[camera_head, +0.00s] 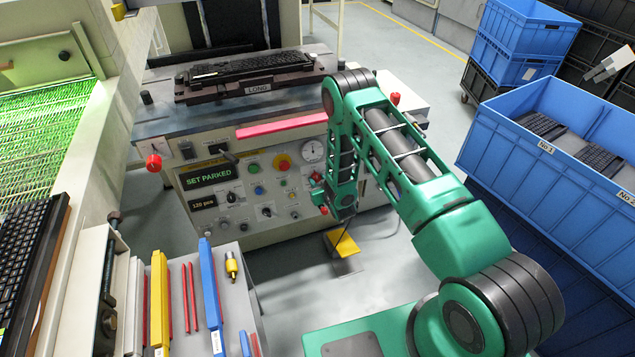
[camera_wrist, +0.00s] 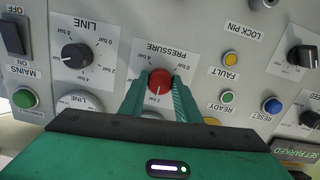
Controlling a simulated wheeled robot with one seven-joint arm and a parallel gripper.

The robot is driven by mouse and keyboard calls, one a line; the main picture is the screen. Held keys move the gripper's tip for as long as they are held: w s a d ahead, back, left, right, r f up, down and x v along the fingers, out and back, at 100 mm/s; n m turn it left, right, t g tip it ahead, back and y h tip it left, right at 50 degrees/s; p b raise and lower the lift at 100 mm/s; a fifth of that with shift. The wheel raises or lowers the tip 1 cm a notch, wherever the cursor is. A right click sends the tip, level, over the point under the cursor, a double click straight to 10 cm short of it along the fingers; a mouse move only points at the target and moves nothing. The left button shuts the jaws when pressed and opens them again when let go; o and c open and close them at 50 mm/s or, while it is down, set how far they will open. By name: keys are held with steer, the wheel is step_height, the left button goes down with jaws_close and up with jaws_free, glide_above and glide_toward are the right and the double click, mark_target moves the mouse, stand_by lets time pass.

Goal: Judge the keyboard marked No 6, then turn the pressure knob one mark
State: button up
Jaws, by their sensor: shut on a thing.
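In the wrist view the red pressure knob (camera_wrist: 159,79) stands on the grey panel under the upside-down word PRESSURE, with a bar scale around it. My gripper (camera_wrist: 160,88) has its green fingers on both sides of the knob and is shut on it. The knob's exact mark is hard to read. In the head view my gripper (camera_head: 318,192) is at the right of the machine's front panel. A black keyboard (camera_head: 246,68) lies on the machine's fixture, labelled LONG; no No 6 marking is readable on it.
The panel display (camera_head: 208,175) reads SET PARKED. The black LINE knob (camera_wrist: 76,56) and several buttons are close to my gripper. Blue crates marked No 1 and No 2 (camera_head: 560,180) hold keyboards at the right. Another keyboard (camera_head: 22,255) is at the left, beside a tool table (camera_head: 228,300).

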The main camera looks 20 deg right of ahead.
steer(key=m, duration=0.3)
steer(key=shift+m+y, duration=0.3)
steer(key=shift+m, duration=1.3)
steer(key=shift+s, duration=0.1)
steer(key=o, duration=1)
steer(key=shift+o, duration=0.2)
